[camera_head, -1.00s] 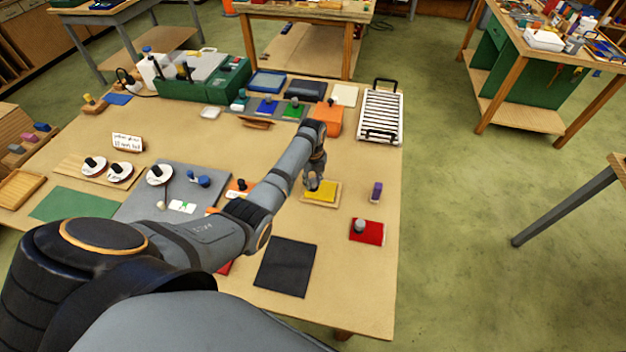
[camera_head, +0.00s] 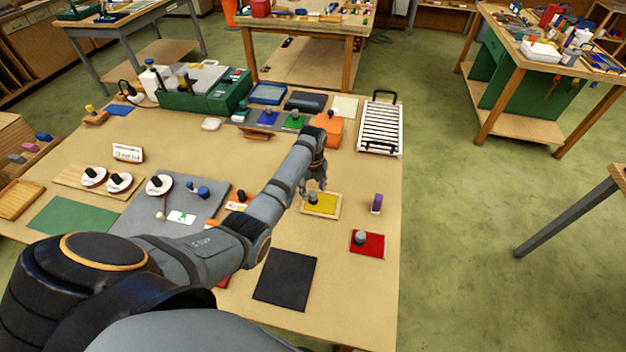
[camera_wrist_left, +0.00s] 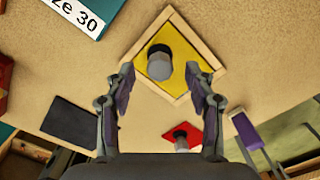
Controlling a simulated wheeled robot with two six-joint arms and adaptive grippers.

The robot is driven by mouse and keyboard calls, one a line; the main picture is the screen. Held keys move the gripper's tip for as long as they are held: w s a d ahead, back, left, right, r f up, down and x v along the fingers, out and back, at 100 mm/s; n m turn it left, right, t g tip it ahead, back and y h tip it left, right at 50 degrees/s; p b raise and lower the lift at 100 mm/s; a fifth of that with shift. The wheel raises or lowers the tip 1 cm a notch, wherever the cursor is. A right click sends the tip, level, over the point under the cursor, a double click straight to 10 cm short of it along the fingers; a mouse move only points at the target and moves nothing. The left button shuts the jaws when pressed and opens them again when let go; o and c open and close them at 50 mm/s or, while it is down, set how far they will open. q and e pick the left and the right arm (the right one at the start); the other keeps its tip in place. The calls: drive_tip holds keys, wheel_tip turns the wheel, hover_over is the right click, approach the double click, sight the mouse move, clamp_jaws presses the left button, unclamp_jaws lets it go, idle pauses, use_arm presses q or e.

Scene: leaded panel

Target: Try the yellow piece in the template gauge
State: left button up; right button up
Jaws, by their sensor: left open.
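The yellow piece (camera_head: 325,209) is a flat square with a grey knob on it. It lies inside the wooden frame of the template gauge (camera_head: 306,213) on the table. In the left wrist view the yellow piece (camera_wrist_left: 184,75) is bordered by the light wooden rim of the gauge (camera_wrist_left: 212,49); I cannot tell whether it sits fully flat. My left gripper (camera_head: 317,186) is just behind and above the piece in the head view. In the left wrist view its fingers (camera_wrist_left: 160,74) are open, apart on both sides of the knob, holding nothing. My right gripper is not in view.
A red piece with a knob (camera_head: 372,245), a purple-topped block (camera_head: 377,203) and a dark mat (camera_head: 285,281) lie nearby. An orange block (camera_head: 330,128) and a slatted rack (camera_head: 381,128) stand farther back.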

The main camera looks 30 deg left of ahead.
use_arm(q)
wheel_tip(320, 180, up, 10)
drive_tip(key=shift+f, duration=0.15)
idle(0.7)
